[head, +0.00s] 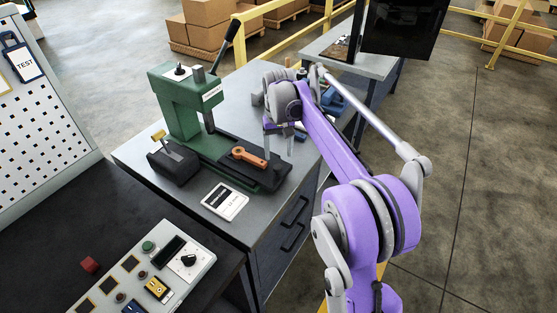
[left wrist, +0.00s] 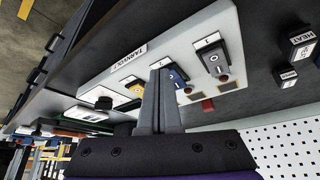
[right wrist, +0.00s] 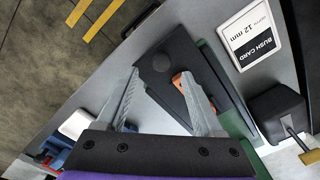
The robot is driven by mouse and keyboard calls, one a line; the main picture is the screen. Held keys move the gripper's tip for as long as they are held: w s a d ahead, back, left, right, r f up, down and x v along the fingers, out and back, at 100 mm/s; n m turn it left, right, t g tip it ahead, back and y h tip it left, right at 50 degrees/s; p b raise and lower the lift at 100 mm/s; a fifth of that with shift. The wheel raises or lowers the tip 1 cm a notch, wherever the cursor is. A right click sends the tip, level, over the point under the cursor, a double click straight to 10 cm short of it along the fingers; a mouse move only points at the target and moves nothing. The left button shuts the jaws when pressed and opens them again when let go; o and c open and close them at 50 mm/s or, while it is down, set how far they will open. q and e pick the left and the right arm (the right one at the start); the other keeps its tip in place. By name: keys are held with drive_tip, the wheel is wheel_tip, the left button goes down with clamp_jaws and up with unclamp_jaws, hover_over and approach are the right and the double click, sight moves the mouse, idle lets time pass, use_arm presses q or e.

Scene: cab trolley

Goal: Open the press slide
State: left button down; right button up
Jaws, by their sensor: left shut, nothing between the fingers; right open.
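The green press (head: 180,105) stands on a grey bench, its lever pointing up and to the right. Its dark press slide (head: 262,170) reaches out from the base toward the front right, with an orange part (head: 250,156) lying on it.
A dark block with a yellow-handled tool (head: 173,163) and a white bush card (head: 225,201) sit beside the press. Blue items (head: 333,102) stand behind my right arm. A pegboard (head: 40,125) rises at the left.

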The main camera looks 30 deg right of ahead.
use_arm(q)
drive_tip(key=shift+w+r, duration=0.15)
drive_tip(key=shift+r, duration=0.15)
use_arm(e)
wheel_tip(320, 180, up, 5)
drive_tip(key=shift+r, duration=0.1)
drive_tip(key=s+a+f+n+t, duration=0.1)
drive_tip(key=s+a, duration=0.3)
drive_tip(key=s, duration=0.2)
drive_tip(key=s+a+t, duration=0.2)
drive_tip(key=s+a, duration=0.1)
drive_tip(key=s, duration=0.3)
drive_tip(key=s+a+f+n+t, duration=0.1)
drive_tip(key=s+a+f, duration=0.1)
drive_tip(key=s+f, duration=0.3)
drive_tip(key=s+a+f+n+t, duration=0.1)
drive_tip(key=s+f, duration=0.4)
drive_tip(key=s, duration=0.5)
drive_tip(key=shift+s+a+f+t, duration=0.35)
drive_tip(key=shift+a+t, duration=0.05)
drive_tip(key=shift+a, duration=0.4)
